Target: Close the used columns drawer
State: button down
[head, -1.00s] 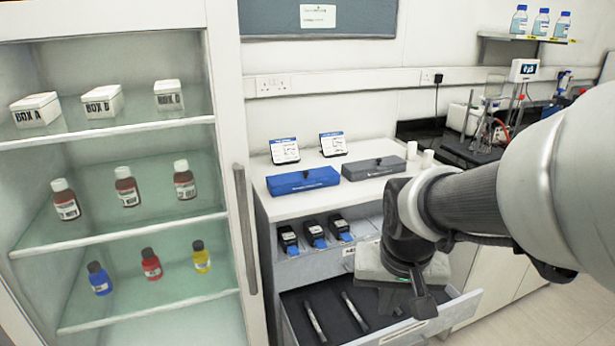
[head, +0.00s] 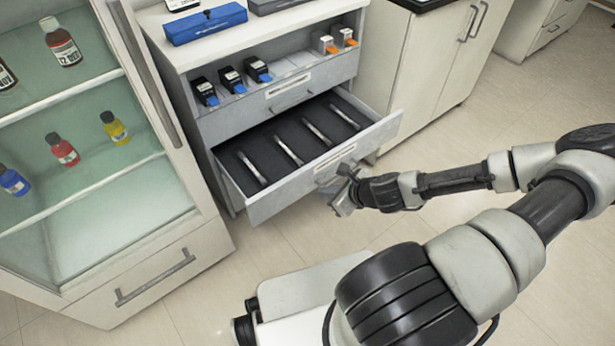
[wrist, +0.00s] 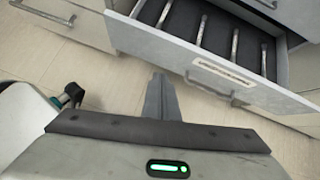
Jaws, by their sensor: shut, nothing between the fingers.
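The lower drawer (head: 285,190) of the white cabinet stands pulled open in the head view. Several slim metal columns lie in a row on its dark lining. Its front has a bar handle and a pale label too small to read, and shows in the wrist view (wrist: 165,45) too. My gripper (head: 341,196) is just in front of the drawer front, near the handle, and low. In the wrist view my gripper (wrist: 159,82) has its fingers together with nothing between them. I cannot tell whether it touches the drawer front.
Above the open drawer is an upper tray (head: 290,92) with black, blue-tipped and orange-tipped items. A glass-fronted cabinet (head: 160,250) with bottles stands to the left. A blue case (head: 205,22) lies on the countertop. White cupboards (head: 430,60) stand to the right. The floor (head: 480,130) in front is clear.

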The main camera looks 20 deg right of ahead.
jog(key=w+d+m+t, duration=0.1)
jog(key=m, duration=0.2)
jog(key=b, duration=0.3)
send_near(300, 176)
notch_tip(300, 176, down, 4)
jog(key=w, duration=0.1)
jog(key=w+a, duration=0.1)
jog(key=b, duration=0.1)
jog(key=shift+w+a+r+h, duration=0.1)
jog(key=shift+w+a+h, duration=0.2)
jog(key=shift+w, duration=0.1)
jog(key=shift+w+a+r, duration=0.1)
jog(key=shift+w+a, duration=0.05)
jog(key=shift+w, duration=0.3)
